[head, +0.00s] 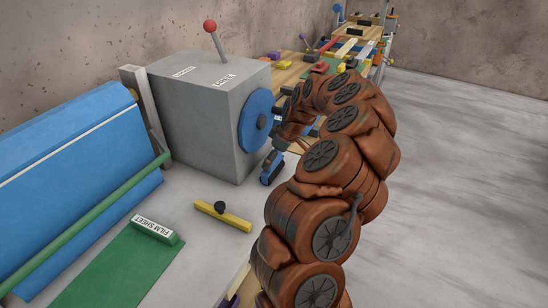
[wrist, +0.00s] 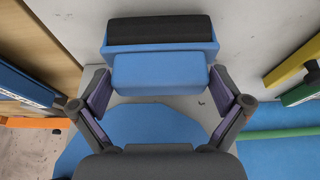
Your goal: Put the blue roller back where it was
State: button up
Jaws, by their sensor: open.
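The blue roller (wrist: 163,72), a blue block with a dark cylinder along its far edge, lies on the pale slab in the wrist view. In the head view, the roller (head: 271,169) shows beside the grey box, partly covered by my arm. My gripper (wrist: 160,88) is open, with one finger on each side of the roller's blue block. Gaps show between the block and the fingers, and I cannot tell if either touches. In the head view my gripper is mostly hidden behind my arm.
The grey box (head: 200,110) carries a blue disc (head: 254,124) and a red-knobbed lever (head: 215,38). A yellow bar (head: 222,216) with a black knob and a green film sheet block (head: 155,229) lie in front. A blue panel (head: 75,160) stands left. Cluttered wooden benches (head: 290,70) lie behind.

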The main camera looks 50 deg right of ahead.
jog(key=b+v, duration=0.3)
jog(key=v, duration=0.9)
jog(key=shift+b, duration=0.35)
jog(key=s+a+r+n+g+y, duration=0.1)
jog(key=a+r, duration=0.1)
jog(key=a, duration=1.1)
jog(key=s+a+r+n+g, duration=0.1)
jog(key=a+r, duration=0.2)
jog(key=a, duration=1.1)
jog(key=s+a+f+m+g, duration=0.1)
jog(key=s+a+f+g, duration=0.15)
jog(key=s+a, duration=0.65)
jog(key=s+a+f+m+h, duration=0.1)
jog(key=s+f+m, duration=0.1)
jog(key=s, duration=0.5)
jog(key=s+a+f+m+g+h, duration=0.1)
jog(key=s+f, duration=0.3)
jog(key=s, duration=0.4)
jog(key=shift+a+f+m, duration=0.2)
jog(key=shift+f+m, duration=0.2)
jog(key=shift+m, duration=0.3)
jog(key=shift+g, duration=0.25)
jog(key=shift+c, duration=0.3)
